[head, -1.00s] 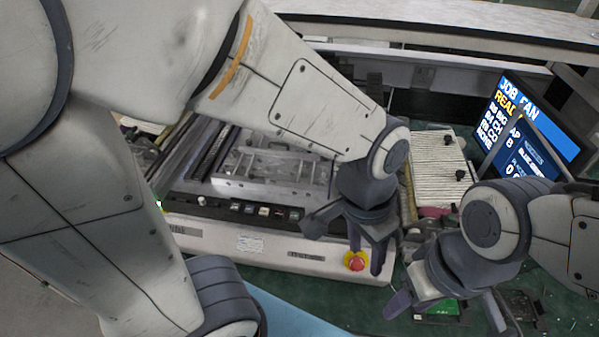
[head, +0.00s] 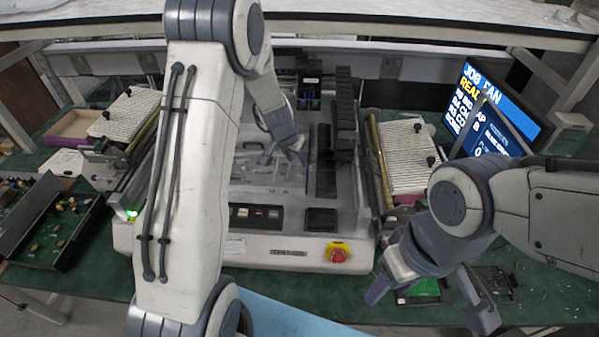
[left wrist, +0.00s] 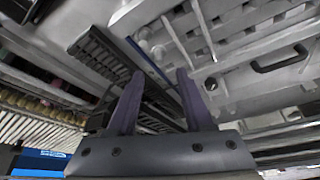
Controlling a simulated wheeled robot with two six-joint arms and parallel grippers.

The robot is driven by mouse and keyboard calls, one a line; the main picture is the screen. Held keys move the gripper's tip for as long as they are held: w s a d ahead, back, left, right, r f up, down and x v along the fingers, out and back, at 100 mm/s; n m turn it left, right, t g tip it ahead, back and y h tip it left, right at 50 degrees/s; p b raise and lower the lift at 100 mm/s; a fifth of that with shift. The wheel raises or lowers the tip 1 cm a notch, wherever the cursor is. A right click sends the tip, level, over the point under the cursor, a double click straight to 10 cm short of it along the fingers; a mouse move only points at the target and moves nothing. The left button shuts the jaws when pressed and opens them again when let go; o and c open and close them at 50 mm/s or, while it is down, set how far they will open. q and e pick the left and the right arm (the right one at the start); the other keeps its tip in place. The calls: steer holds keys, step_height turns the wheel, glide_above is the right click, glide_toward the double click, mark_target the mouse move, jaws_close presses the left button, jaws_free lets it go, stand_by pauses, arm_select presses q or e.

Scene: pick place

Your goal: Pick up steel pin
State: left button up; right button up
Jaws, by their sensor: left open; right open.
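I cannot make out a steel pin for certain in either view. My left gripper (head: 292,155) is over the grey metal plate of the machine (head: 258,172), near its right side by the black slotted strip (head: 325,165). In the left wrist view, the two purple fingers of the left gripper (left wrist: 160,80) are apart with nothing seen held between them. They point at the seam between a dark slotted rail (left wrist: 105,55) and the pale plate (left wrist: 250,85). My right gripper (head: 428,292) is open at the lower right, above the table's front part. My left arm hides the machine's left part.
A red stop button (head: 338,253) is on the machine's front. A ribbed panel (head: 405,155) and a screen (head: 490,115) stand at the right. A green board (head: 424,287) lies near the right gripper.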

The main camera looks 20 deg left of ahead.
mark_target(299, 169)
arm_select(q)
steer(key=x, duration=0.5)
steer(key=shift+s+f, duration=0.2)
steer(key=shift+s, duration=0.05)
steer(key=shift+c, duration=0.3)
jaws_close()
